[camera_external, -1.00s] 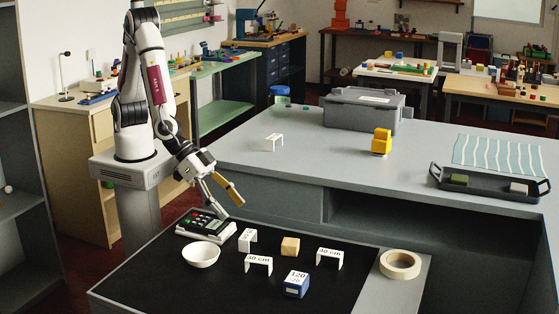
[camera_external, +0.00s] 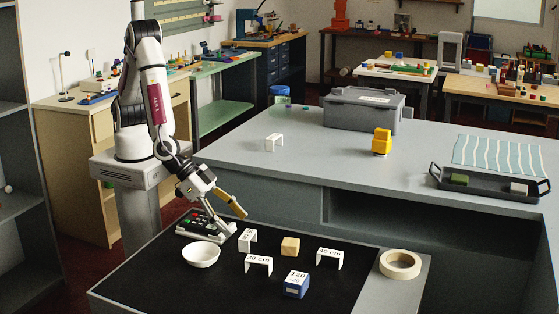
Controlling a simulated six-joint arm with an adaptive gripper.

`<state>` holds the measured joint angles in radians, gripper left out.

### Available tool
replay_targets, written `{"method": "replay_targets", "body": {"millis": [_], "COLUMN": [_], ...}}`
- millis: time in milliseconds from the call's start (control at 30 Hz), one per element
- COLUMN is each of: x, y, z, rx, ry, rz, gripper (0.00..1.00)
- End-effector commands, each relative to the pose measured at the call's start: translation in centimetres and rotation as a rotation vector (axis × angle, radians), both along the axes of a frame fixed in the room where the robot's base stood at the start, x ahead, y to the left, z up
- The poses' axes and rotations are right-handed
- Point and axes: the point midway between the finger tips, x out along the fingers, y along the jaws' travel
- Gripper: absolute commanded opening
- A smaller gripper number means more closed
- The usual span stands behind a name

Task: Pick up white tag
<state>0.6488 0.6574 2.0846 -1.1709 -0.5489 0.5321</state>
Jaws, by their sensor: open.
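Several white bracket-shaped tags are in view. One stands on the black mat nearest my gripper, a white tag (camera_external: 247,240) seen at an angle. Two more on the mat carry print that looks like "30 cm": a front white tag (camera_external: 258,264) and a right white tag (camera_external: 329,258). Another white tag (camera_external: 274,142) stands on the grey counter behind. My gripper (camera_external: 232,223) is open above the calculator-like device, pointing down and right, just left of and above the nearest tag. It appears empty and apart from the tags.
On the black mat (camera_external: 190,285) are a white bowl (camera_external: 201,255), a keypad device (camera_external: 203,226), a wooden cube (camera_external: 290,246) and a blue box (camera_external: 296,285). A tape roll (camera_external: 400,265) lies to the right. The grey counter (camera_external: 330,165) edge rises behind.

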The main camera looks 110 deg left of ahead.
Motion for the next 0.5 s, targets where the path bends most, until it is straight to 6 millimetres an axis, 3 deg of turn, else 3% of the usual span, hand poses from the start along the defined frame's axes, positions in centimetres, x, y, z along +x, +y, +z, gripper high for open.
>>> {"method": "replay_targets", "body": {"millis": [500], "x": [0.81], "y": [0.07], "z": [-0.86], "rx": [-0.001], "ry": [0.0], "rz": [-0.001], "gripper": [0.65]}}
